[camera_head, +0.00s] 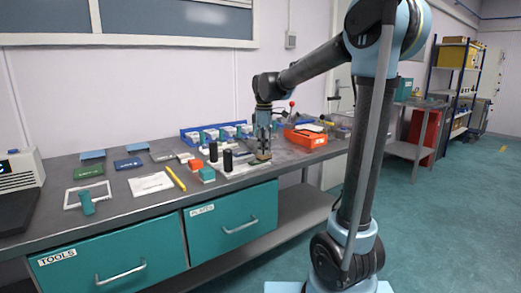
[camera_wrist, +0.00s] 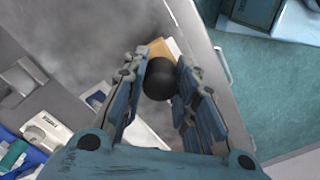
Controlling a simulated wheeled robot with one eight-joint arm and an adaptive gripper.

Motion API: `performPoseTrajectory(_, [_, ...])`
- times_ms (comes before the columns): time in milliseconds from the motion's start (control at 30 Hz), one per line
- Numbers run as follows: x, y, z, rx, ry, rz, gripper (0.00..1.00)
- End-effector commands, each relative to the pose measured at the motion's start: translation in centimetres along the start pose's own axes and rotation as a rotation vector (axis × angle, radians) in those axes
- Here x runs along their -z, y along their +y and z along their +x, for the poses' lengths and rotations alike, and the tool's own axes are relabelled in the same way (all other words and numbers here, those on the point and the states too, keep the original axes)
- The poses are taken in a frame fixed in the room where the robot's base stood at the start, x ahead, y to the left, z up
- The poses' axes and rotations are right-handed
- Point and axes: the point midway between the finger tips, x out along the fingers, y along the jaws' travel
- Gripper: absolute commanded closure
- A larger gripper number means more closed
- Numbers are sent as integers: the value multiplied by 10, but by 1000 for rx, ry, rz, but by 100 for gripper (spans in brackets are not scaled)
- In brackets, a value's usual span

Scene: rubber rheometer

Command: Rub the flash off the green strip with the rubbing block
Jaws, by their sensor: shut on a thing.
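My gripper (camera_head: 263,146) is low over the bench, right of the middle in the head view. In the wrist view my gripper (camera_wrist: 170,88) has its fingers on both sides of a round black knob (camera_wrist: 158,80). A tan block (camera_wrist: 172,47) shows beyond the knob; together they look like the rubbing block. In the head view the tan block (camera_head: 262,158) is under the fingertips, at or near the bench top; I cannot tell whether it touches. I cannot pick out the green strip for certain; it may be hidden by the block or gripper.
Blue bins (camera_head: 207,133) line the back. An orange tray (camera_head: 305,138) is to the right. Bare bench (camera_head: 130,210) lies at front left.

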Motion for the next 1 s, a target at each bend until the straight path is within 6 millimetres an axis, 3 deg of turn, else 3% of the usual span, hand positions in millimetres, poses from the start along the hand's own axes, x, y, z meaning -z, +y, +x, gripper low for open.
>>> performPoseTrajectory(133, [-2,0,-4,0,0,-6,96])
performPoseTrajectory(200, [-2,0,-17,0,0,-7,96])
performPoseTrajectory(800, [0,-1,-70,0,0,-8,96])
performPoseTrajectory(1000, [0,-1,-78,0,0,-8,96])
